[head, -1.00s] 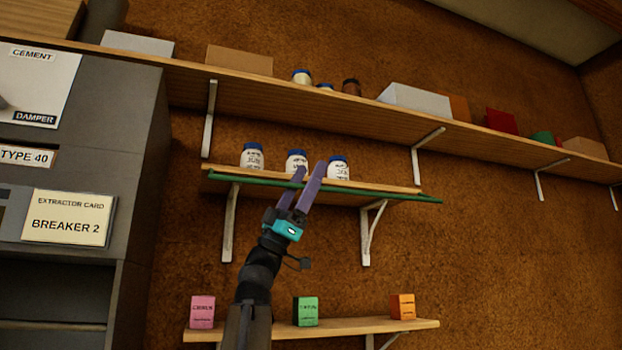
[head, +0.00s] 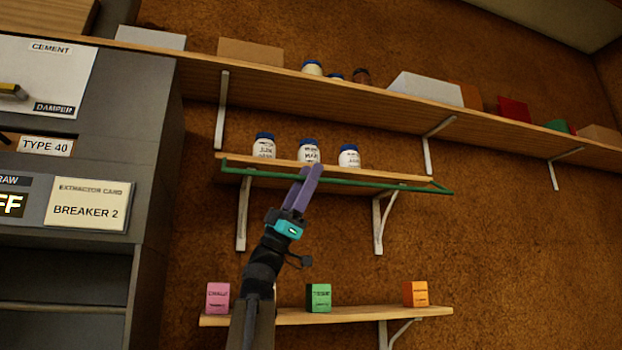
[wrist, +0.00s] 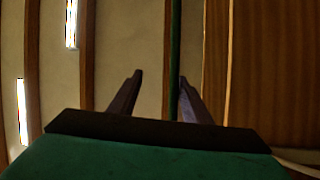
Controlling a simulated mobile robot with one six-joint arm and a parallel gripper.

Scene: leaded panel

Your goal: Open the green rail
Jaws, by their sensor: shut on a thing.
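The green rail (head: 370,184) runs along the front of a small wooden shelf (head: 408,176) in the head view, with short end pieces joining it to the shelf's ends. My gripper (head: 311,168) reaches up from below. Its purple fingers are shut on the rail near its middle, in front of the middle jar. In the wrist view the rail (wrist: 175,55) runs upright in the picture between my fingers (wrist: 160,77), close to the right one. The exact contact is hard to see.
Three white jars with blue lids (head: 349,157) stand on the small shelf, close behind the rail. A long shelf (head: 330,97) is above, a lower shelf (head: 375,315) with small coloured boxes below. A grey cabinet (head: 155,150) stands at left.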

